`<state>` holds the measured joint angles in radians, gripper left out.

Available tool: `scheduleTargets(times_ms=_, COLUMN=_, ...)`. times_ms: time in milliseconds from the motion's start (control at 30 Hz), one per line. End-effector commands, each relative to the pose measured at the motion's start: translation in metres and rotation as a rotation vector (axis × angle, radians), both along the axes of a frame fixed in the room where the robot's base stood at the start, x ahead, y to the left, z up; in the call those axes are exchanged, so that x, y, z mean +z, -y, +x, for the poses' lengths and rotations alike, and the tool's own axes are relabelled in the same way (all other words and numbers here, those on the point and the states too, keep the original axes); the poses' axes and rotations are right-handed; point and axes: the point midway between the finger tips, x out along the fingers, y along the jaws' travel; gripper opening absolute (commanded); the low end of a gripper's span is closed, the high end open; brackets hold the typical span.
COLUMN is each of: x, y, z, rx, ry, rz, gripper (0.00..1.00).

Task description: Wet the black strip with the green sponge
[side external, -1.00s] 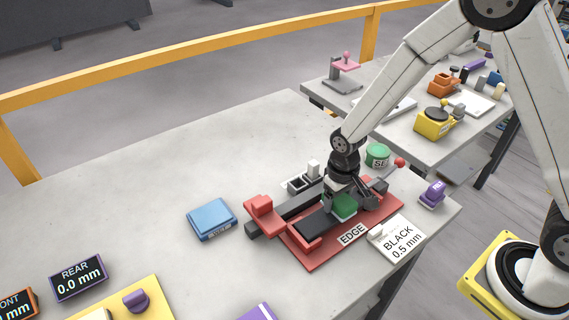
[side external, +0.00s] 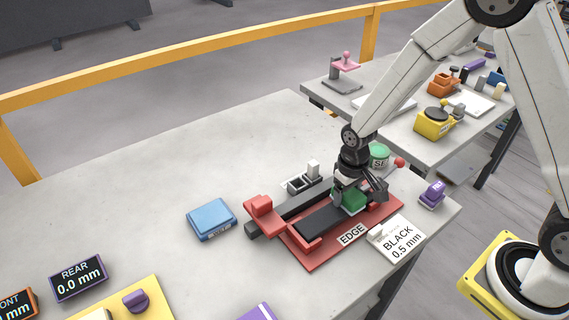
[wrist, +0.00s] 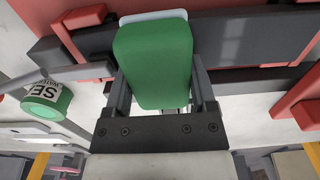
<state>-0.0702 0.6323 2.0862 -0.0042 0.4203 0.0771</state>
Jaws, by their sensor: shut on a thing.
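My gripper (side external: 361,190) is shut on the green sponge (side external: 350,200), over the right end of the black strip (side external: 320,224) in the side view. The strip lies along the red fixture (side external: 312,262). In the wrist view the sponge (wrist: 155,62) fills the space between the two fingers, with a pale layer at its far end. The dark strip (wrist: 240,40) runs on to the right behind it. A shiny, lighter patch shows on its surface beside the sponge. I cannot tell whether the sponge touches the strip.
A blue block (side external: 211,220) lies left of the fixture. A green round container (side external: 378,155) stands behind my gripper. A white "BLACK 0.5 mm" card (side external: 398,240) and a purple block (side external: 432,194) lie to the right. The slab's left part is mostly clear.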

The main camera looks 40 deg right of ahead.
Motion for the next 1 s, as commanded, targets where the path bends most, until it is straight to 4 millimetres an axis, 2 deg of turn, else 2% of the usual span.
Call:
scheduleTargets(times_ms=400, x=-0.001, y=-0.029, z=-0.003, rx=0.004, ry=-0.008, rz=0.002, gripper=0.25)
scheduleTargets(times_ms=1000, x=0.001, y=-0.044, z=-0.001, rx=0.003, ry=-0.004, rz=0.002, gripper=0.25)
